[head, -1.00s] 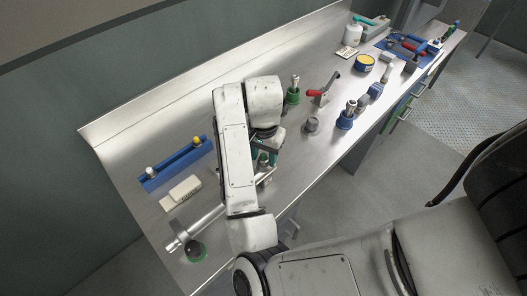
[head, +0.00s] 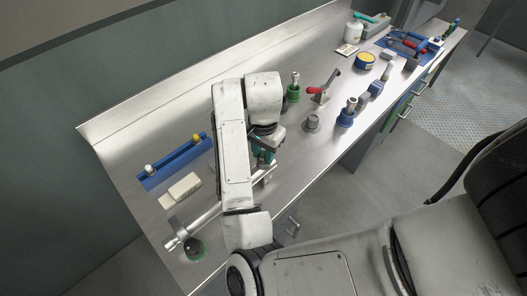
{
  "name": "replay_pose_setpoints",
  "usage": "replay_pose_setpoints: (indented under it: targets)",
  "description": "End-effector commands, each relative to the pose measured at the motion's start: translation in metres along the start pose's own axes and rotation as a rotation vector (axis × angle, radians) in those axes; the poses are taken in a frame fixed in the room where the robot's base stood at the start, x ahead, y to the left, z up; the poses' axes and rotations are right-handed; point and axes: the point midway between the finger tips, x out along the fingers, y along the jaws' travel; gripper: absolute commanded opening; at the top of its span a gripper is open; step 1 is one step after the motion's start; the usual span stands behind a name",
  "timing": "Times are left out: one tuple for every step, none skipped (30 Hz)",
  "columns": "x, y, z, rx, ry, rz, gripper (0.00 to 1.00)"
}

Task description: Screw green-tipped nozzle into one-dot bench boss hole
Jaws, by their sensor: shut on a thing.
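My gripper (head: 263,146) is low over the near half of the steel bench, largely hidden behind my white arm. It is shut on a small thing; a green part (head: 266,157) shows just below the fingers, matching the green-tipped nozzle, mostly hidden. I cannot tell whether it touches a hole. A blue rack (head: 175,165) at the left holds a white-tipped piece (head: 150,169) and a yellow-tipped piece (head: 196,138).
A metal tube (head: 205,217) slants below my arm, beside a dark knob with a green base (head: 194,249). A pale block (head: 180,190) lies near the rack.

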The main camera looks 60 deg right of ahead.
Motion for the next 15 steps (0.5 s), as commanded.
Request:
replay_pose_setpoints:
  targets:
    - [0.0014,-0.0006,0.0002,0.023,0.000,-0.002,0.15]
    - [0.0022,-0.0008,0.0003,0.049,-0.001,-0.003,0.15]
    - [0.0025,-0.0007,0.0002,0.085,-0.001,-0.003,0.15]
    - [0.0023,-0.0007,0.0001,0.110,-0.001,-0.003,0.15]
    - [0.0018,-0.0007,0.0002,0.128,-0.001,-0.003,0.15]
    - [0.0011,-0.0006,0.0001,0.143,-0.001,-0.003,0.15]
    - [0.0006,-0.0005,0.0000,0.147,0.000,-0.002,0.15]
    - [0.0002,-0.0004,0.0000,0.147,0.000,-0.002,0.15]
    - [0.0000,-0.0003,-0.0001,0.146,0.000,-0.002,0.15]
    - [0.0000,-0.0003,0.0000,0.146,0.000,-0.002,0.15]
    - [0.0000,-0.0003,0.0000,0.145,0.000,-0.001,0.15]
    - [0.0000,-0.0003,0.0000,0.145,0.000,-0.001,0.15]
    - [0.0003,-0.0004,0.0000,0.148,0.000,-0.002,0.15]
    - [0.0011,-0.0005,0.0001,0.160,0.000,-0.002,0.15]
    - [0.0024,-0.0006,0.0001,0.191,-0.001,-0.003,0.15]
